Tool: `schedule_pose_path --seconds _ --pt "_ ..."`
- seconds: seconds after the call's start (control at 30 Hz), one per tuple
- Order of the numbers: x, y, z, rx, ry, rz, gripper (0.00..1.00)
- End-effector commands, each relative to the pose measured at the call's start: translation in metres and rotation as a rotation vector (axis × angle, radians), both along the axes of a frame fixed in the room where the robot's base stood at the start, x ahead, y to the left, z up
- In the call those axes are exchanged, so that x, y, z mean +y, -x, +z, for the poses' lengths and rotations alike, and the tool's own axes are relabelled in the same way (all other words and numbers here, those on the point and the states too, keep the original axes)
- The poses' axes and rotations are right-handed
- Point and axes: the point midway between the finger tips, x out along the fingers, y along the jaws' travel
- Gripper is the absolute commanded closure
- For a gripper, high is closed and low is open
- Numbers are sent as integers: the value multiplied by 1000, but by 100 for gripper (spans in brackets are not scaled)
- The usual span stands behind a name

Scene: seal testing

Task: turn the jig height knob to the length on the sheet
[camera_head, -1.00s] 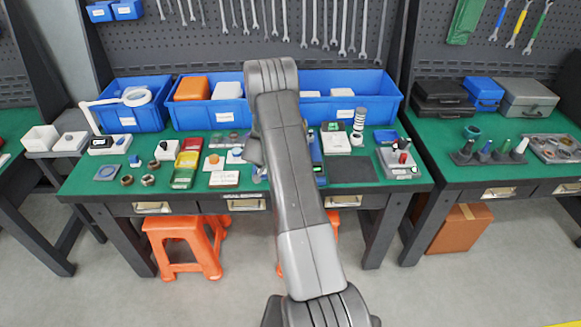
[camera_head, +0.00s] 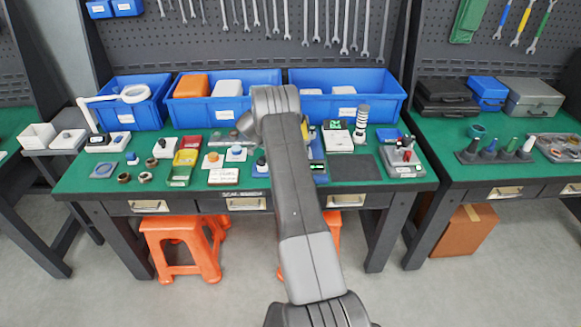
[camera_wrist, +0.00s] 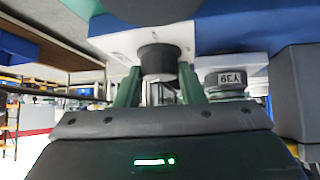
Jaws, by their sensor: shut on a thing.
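In the wrist view my gripper (camera_wrist: 160,82) has its two green fingers on either side of a dark round knob (camera_wrist: 158,58), and is shut on it. The knob sits on a white block (camera_wrist: 185,38). Beside the right finger is a hex-shaped grey part marked Y39 (camera_wrist: 231,79). In the head view my arm hides the gripper and the knob it holds. A white printed card (camera_head: 222,176) lies at the bench's front edge; its writing is too small to read, and I cannot tell whether it is the sheet.
Blue bins (camera_head: 222,110) line the back of the green bench (camera_head: 120,187). Small knobbed blocks (camera_head: 212,160), a red-yellow-green tray (camera_head: 184,160) and loose rings stand left of my arm. A dark mat (camera_head: 352,168) and a grey holder (camera_head: 404,160) are to its right.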

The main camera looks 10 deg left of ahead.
Motion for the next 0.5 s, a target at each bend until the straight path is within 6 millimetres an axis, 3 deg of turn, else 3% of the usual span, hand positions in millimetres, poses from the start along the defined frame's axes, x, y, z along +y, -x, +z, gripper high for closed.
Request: schedule_pose_path --seconds 0.5 --pt "-1 -2 1 -3 0 -146 88"
